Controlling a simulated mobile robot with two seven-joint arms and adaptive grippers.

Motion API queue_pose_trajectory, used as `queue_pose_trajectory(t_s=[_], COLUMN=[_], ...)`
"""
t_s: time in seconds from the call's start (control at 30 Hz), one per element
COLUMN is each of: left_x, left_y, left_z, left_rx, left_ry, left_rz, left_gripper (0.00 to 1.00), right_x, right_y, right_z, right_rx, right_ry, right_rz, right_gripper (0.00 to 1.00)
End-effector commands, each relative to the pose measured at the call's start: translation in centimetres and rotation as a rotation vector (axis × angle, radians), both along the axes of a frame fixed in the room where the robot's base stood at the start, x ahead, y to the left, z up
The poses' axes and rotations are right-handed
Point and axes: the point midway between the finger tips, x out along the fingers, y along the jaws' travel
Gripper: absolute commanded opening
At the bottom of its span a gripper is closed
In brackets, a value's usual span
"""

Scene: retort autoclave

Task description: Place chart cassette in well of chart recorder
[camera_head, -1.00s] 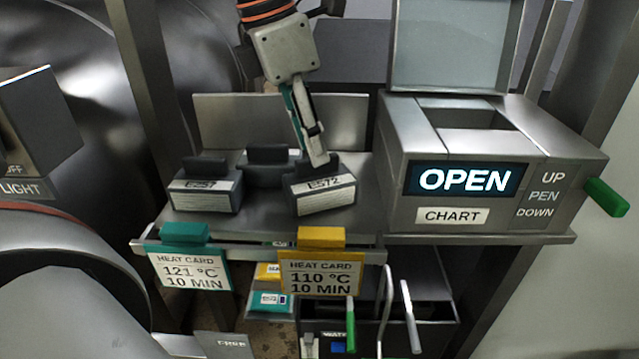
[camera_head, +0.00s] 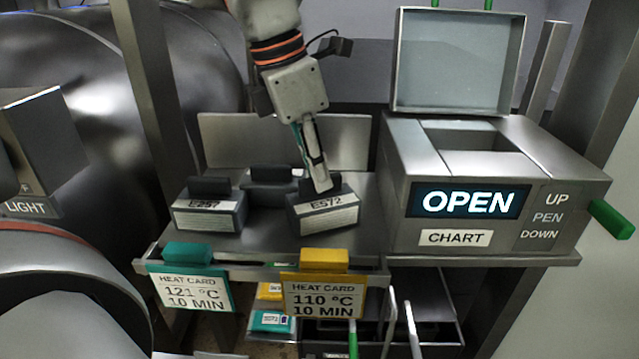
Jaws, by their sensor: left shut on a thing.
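A dark grey chart cassette labelled E572 (camera_head: 325,215) sits on the metal shelf, at the right of a group of cassettes. My left gripper (camera_head: 320,186) comes down from above and is shut on the dark handle of this cassette. The cassette appears to rest on the shelf still. The chart recorder (camera_head: 400,215) stands to the right, with its display reading OPEN. Its lid (camera_head: 457,60) is raised, and the rectangular well (camera_head: 480,140) in its top looks empty. My right gripper is not in view.
Another cassette (camera_head: 208,212) stands to the left and a third (camera_head: 268,190) behind. A green heat card (camera_head: 190,285) and a yellow heat card (camera_head: 324,290) hang at the shelf's front rail. A green pen lever (camera_head: 610,219) sticks out from the recorder's right side.

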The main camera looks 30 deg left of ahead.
Motion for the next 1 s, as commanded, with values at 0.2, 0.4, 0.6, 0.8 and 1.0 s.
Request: queue_pose_trajectory(t_s=[0.2,0.4,0.6,0.8,1.0], left_x=[0.1,0.2,0.1,0.1,0.1], left_y=[0.0,0.0,0.0,0.0,-0.1], left_z=[1.8,5.3,9.9,14.4,17.7], left_rx=[0.001,0.0,0.0,0.0,-0.002], left_ry=[-0.005,-0.006,-0.006,-0.005,-0.003], left_rz=[0.001,0.002,0.002,0.003,0.0], left_gripper=[0.0,0.0,0.0,0.0,0.0], right_x=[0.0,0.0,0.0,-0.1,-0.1], right_y=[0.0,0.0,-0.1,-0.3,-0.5], right_z=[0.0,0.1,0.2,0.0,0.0], right_rx=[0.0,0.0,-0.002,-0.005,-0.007], right_ry=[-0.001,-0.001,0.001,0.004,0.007], right_rz=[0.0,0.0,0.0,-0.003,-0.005], right_gripper=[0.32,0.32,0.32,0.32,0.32])
